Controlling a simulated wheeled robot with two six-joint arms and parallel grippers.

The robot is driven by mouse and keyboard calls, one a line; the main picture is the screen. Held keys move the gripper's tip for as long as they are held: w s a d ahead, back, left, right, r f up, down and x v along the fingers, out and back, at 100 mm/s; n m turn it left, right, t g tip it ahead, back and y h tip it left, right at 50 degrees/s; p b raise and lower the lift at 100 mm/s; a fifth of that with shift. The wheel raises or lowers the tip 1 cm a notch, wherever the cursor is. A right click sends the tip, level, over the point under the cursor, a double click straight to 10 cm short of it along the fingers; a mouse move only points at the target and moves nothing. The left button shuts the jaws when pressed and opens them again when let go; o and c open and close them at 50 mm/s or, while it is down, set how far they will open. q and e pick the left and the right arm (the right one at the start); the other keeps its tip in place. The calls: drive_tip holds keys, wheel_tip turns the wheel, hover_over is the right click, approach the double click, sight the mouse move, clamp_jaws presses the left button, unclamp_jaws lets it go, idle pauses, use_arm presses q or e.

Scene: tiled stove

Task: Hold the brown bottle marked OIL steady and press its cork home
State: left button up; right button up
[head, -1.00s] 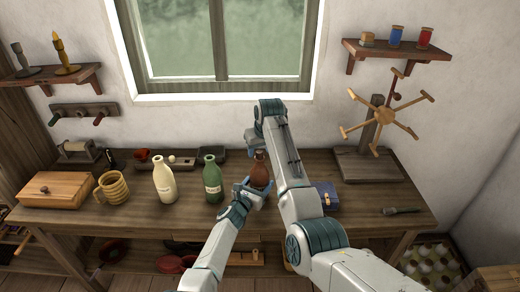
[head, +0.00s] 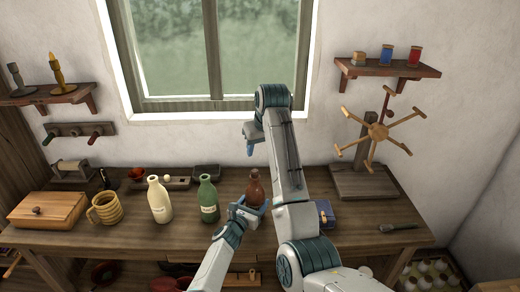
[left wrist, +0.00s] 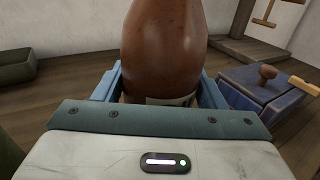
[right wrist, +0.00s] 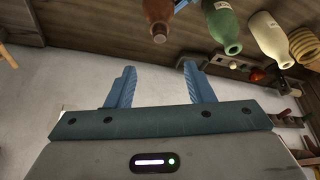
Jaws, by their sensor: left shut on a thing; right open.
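The brown bottle (head: 255,187) stands upright on the bench. My left gripper (head: 250,208) is shut around its lower body. In the left wrist view the brown bottle (left wrist: 163,45) fills the space between the blue fingers, and only a strip of its pale label shows; the marking cannot be read. My right gripper (head: 250,147) is open and empty, above the bottle and apart from it. In the right wrist view its fingers (right wrist: 155,88) are spread, and the brown bottle's neck (right wrist: 158,18) points into view beyond them. I cannot make out how the cork sits.
A green bottle (head: 208,200), a cream bottle (head: 160,201) and a ribbed mug (head: 106,207) stand left of the brown bottle. A wooden box (head: 48,210) is at far left. A blue box (head: 322,214) and a brush (head: 397,227) lie to the right.

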sight(257, 171)
drive_tip(key=shift+c, duration=0.5)
drive_tip(key=c, duration=0.3)
drive_tip(key=shift+w+f+n, duration=0.25)
drive_tip(key=shift+f+n, duration=0.05)
drive_tip(key=shift+n, duration=0.1)
drive_tip(key=c, duration=0.4)
drive_tip(key=w+f+n+y, duration=0.1)
drive_tip(key=n, duration=0.1)
drive_tip(key=w+f+n+g+y, duration=0.1)
drive_tip(key=n, duration=0.1)
drive_tip(key=w+a+f+n, duration=0.1)
drive_tip(key=shift+n+y, duration=0.4)
clamp_jaws()
drive_tip(key=shift+w+a+f+n+g+y, duration=0.1)
drive_tip(key=shift+w+f+n+g+y, duration=0.2)
drive_tip(key=shift+n, duration=0.3)
drive_tip(key=shift+w+f+n+g+y, duration=0.1)
drive_tip(key=shift+w+f+n+y, duration=0.15)
drive_tip(key=shift+n+y, duration=0.25)
drive_tip(key=shift+f, duration=2)
